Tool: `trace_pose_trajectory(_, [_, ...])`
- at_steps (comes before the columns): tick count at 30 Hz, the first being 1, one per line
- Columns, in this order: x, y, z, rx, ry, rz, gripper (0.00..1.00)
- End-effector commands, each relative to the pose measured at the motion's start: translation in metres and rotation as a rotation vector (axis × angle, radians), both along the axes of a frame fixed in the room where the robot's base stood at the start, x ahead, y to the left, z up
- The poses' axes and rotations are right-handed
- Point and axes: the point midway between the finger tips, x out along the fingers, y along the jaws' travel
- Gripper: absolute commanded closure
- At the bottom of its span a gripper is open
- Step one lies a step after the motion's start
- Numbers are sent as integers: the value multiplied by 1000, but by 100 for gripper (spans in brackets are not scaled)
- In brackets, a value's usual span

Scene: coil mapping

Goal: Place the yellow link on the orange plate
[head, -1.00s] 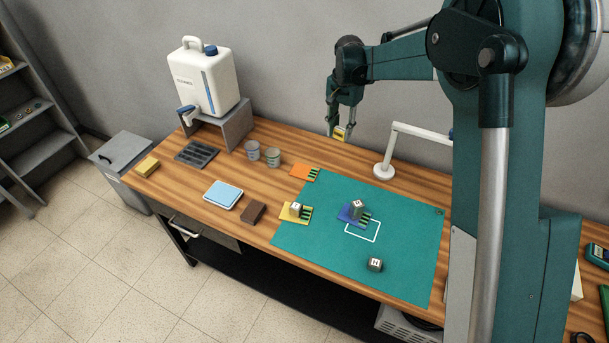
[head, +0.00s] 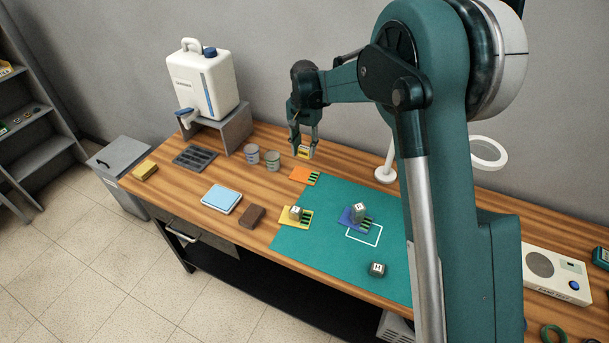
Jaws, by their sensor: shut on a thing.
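The yellow link (head: 303,151) is held between the fingertips of my gripper (head: 303,148), which is shut on it. It hangs in the air near the back of the bench. The orange plate (head: 299,174), with a dark green strip on its right side, lies at the back left corner of the green mat (head: 316,248). In the picture my gripper and the link are just above the plate, apart from it. The plate's top looks bare.
Two cups (head: 272,161) stand left of the orange plate. A white lamp stand (head: 386,173) stands to its right.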

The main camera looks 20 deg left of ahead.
Motion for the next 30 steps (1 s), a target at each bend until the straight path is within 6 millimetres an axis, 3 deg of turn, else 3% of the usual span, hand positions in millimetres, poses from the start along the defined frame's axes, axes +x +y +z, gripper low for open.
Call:
trace_pose_trajectory(5, [0, 0, -11, 0, 0, 0, 82])
trace_pose_trajectory(16, [0, 0, -57, 0, 0, -1, 82])
trace_pose_trajectory(30, [0, 0, -64, 0, 0, -1, 82])
